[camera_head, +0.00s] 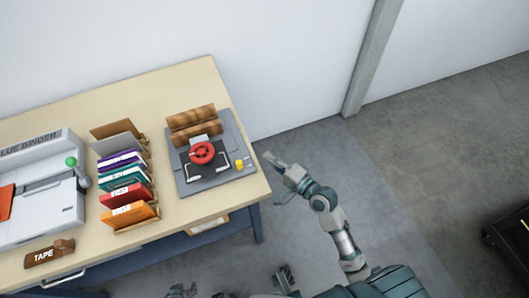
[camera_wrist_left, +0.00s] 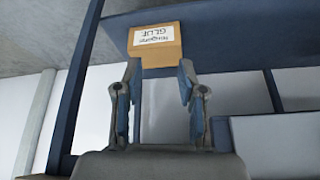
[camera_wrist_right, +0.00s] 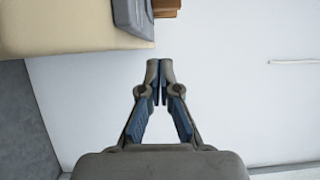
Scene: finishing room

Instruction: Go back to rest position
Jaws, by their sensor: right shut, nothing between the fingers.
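My right gripper (camera_head: 269,160) is off the right edge of the table, over the floor, with my right arm stretched forward. In the right wrist view its fingertips (camera_wrist_right: 160,66) meet and nothing is between them. My left gripper (camera_wrist_left: 160,78) is open and empty in the left wrist view, its fingers well apart. It faces the underside of the table, where a glue box (camera_wrist_left: 155,58) shows beyond the fingertips. In the head view only small grey parts show at the bottom edge, so the left gripper's pose is hard to tell there.
The table (camera_head: 190,88) holds a press with a red wheel (camera_head: 202,153), a rack of coloured folders (camera_head: 124,180), a glue binder machine (camera_head: 45,210) and a tape block (camera_head: 50,254). A wall stands behind. The floor (camera_head: 440,150) right of the table is clear; a dark object (camera_head: 510,235) is at far right.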

